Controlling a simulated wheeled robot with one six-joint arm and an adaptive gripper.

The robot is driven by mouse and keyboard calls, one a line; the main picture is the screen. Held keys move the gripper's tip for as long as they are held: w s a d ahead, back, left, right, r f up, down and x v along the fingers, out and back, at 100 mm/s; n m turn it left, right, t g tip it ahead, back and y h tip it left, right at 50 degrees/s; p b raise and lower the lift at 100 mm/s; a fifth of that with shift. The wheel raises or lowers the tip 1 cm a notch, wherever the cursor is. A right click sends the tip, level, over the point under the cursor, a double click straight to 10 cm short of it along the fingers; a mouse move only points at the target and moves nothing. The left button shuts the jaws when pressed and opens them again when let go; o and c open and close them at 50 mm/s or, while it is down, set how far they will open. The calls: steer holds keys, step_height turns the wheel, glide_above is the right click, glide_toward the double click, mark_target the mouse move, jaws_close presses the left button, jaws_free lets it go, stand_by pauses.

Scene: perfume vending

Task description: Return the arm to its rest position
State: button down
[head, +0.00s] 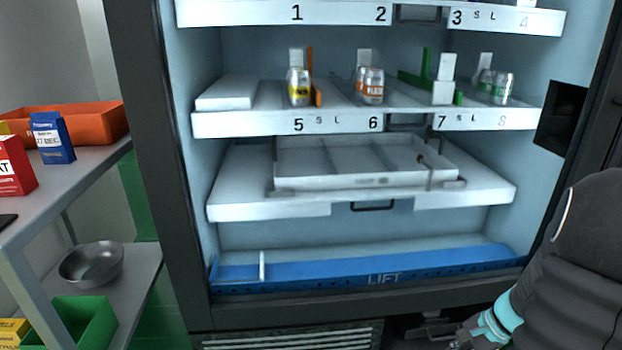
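My arm enters at the right edge in the head view, as a dark, bulky link with a teal ring and a light grey section at the lower right. It reaches down to the bottom edge, in front of the lower right of the vending cabinet (163,190). The arm's end runs off the bottom of the picture. My gripper's fingers do not show, so its state and anything in it are hidden.
Inside the cabinet, cans such as a yellow-labelled can (299,87) and an orange-labelled can (370,86) stand on the numbered shelf (250,123). Below are an empty divided tray (340,182) and the blue lift (330,273). At left, a rack (95,178) holds boxes, bins and a metal bowl (92,264).

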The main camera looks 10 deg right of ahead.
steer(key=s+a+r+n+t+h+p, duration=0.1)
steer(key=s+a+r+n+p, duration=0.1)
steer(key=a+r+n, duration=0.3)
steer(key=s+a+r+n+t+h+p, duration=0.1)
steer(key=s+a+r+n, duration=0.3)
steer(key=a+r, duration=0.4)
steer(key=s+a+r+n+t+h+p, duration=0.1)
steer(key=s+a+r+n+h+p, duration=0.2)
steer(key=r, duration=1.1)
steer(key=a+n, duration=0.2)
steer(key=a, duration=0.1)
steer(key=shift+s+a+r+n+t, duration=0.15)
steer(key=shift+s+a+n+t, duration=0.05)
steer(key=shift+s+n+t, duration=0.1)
